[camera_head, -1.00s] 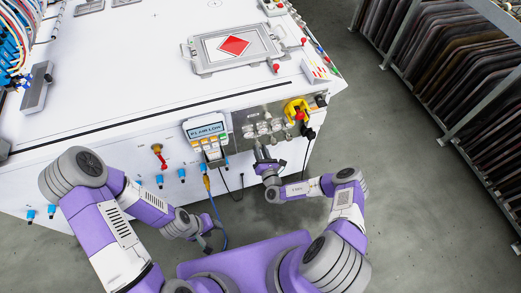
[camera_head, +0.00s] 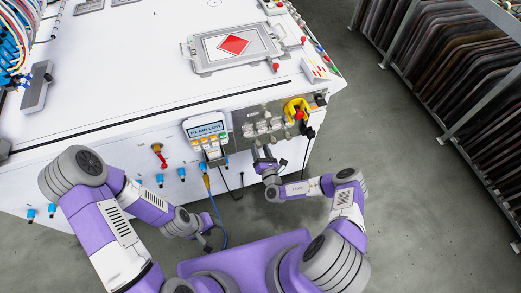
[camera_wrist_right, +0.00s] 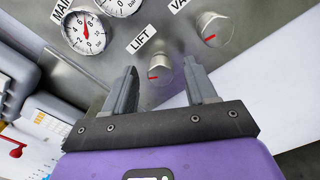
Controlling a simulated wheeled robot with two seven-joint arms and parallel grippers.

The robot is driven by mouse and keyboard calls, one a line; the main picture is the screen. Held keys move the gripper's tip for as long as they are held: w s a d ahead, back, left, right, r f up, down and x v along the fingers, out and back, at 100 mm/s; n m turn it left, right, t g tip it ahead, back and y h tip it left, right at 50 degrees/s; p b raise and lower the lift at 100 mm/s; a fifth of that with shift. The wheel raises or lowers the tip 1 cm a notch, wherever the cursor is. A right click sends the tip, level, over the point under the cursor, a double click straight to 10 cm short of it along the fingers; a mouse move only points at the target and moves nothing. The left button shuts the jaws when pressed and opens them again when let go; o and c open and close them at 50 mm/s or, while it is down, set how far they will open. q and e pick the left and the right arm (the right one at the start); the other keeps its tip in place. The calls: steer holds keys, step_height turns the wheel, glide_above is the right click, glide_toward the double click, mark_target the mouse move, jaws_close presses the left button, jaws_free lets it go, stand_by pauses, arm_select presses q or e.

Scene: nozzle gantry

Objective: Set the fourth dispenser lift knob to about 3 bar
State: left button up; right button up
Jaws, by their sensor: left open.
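The LIFT knob (camera_wrist_right: 160,68) is a round metal knob with a red pointer mark, beside a white LIFT label (camera_wrist_right: 142,39) on a grey panel. My right gripper (camera_wrist_right: 162,82) is open in the right wrist view. Its two fingers point at the panel, one on each side of the knob; no contact is visible. In the head view the right gripper (camera_head: 264,152) is just below the panel's knobs, which are too small to read there. A gauge (camera_wrist_right: 86,33) with a red needle is at upper left in the wrist view. My left gripper (camera_head: 207,240) is open and empty, low and away from the machine.
Another knob (camera_wrist_right: 214,29) with a red mark is right of the LIFT knob, and a second gauge (camera_wrist_right: 119,3) is cut off above. A yellow and red switch (camera_head: 297,110) and a display with buttons (camera_head: 207,132) flank the panel. Cables hang below.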

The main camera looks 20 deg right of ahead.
steer(key=shift+s, duration=0.1)
steer(key=s+p, duration=0.2)
steer(key=s, duration=0.5)
steer(key=shift+s, duration=0.2)
stand_by(0.3)
